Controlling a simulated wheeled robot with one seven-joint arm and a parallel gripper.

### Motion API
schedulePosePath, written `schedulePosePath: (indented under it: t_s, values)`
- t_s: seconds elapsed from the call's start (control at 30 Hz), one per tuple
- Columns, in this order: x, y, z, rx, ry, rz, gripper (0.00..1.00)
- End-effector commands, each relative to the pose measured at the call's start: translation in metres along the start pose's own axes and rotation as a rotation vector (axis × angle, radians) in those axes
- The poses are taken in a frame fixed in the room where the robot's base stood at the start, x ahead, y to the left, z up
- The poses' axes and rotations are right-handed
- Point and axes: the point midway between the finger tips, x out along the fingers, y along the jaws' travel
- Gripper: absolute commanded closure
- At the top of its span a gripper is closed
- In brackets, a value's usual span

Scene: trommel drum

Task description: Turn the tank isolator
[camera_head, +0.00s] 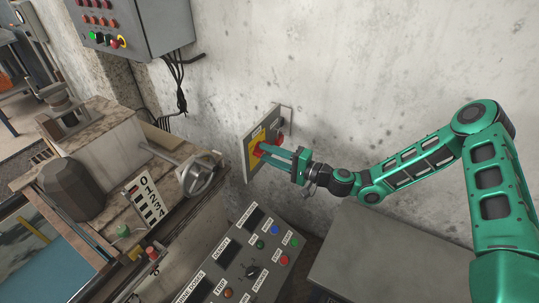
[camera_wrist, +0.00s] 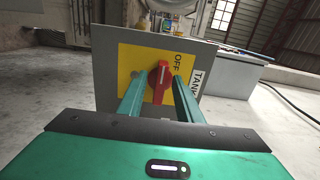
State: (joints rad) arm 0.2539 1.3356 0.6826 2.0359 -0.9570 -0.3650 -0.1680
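The tank isolator is a grey box on the concrete wall (camera_head: 248,150) with a yellow plate and a red rotary knob (camera_wrist: 160,78). In the wrist view its grey panel (camera_wrist: 103,70) faces me, with "OFF" on the yellow plate and a partly hidden "TANK" label (camera_wrist: 197,80) on the right. The knob's white line points roughly upright in that view. My gripper (camera_head: 267,151) reaches the isolator from the right. In the wrist view its two green fingers (camera_wrist: 156,93) are apart, one on each side of the knob, with gaps visible. Whether the tips touch it I cannot tell.
A control desk (camera_head: 245,262) with buttons and labels stands below the isolator. A handwheel (camera_head: 199,176) on a machine is close at left. A grey box with coloured buttons (camera_head: 150,25) hangs above left, with black cables (camera_head: 178,85) below it. The wall at right is bare.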

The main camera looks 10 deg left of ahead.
Motion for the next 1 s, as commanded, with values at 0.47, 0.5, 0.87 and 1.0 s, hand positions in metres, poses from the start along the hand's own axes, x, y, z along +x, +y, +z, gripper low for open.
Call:
schedulePosePath:
  t_s: [0.47, 0.5, 0.87, 1.0]
  values:
    - [-0.076, 0.001, -0.001, 0.003, 0.002, 0.002, 0.68]
    - [-0.082, 0.001, -0.001, 0.003, 0.002, 0.001, 0.68]
    - [-0.107, 0.001, 0.001, 0.001, -0.002, 0.002, 0.68]
    - [-0.107, 0.001, 0.001, 0.001, -0.002, 0.001, 0.68]
